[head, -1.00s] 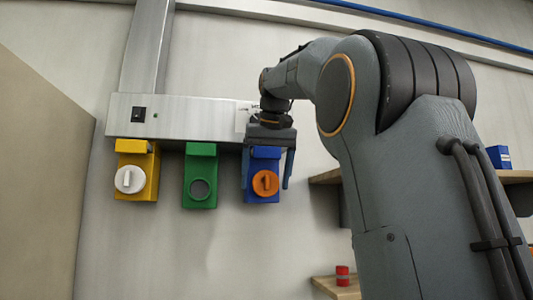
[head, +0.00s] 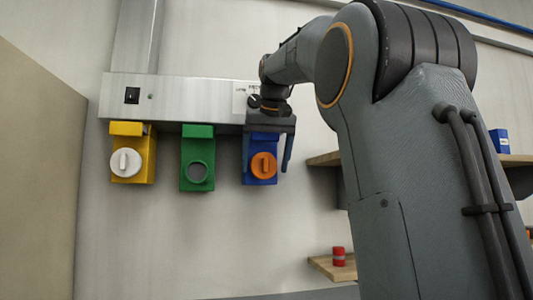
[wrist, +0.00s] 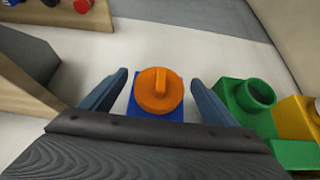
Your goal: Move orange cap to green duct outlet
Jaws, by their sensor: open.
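The orange cap (head: 263,165), round with a raised grip bar, sits on the front of the blue duct outlet (head: 261,181). It also shows in the wrist view (wrist: 158,91), centred between my fingers. The green duct outlet (head: 197,158) has a bare round opening and stands left of the blue one in the head view. It shows at right in the wrist view (wrist: 236,98). My gripper (head: 266,162) is open, its fingers on either side of the blue outlet and cap. I see no clear contact with the cap. My gripper also shows in the wrist view (wrist: 158,88).
The yellow outlet (head: 145,171) with a white cap (head: 126,162) is at left. A metal housing (head: 185,98) runs above the outlets. Wooden shelves at right hold a red can (head: 338,256) and a blue box (head: 499,140). Open space lies below the outlets.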

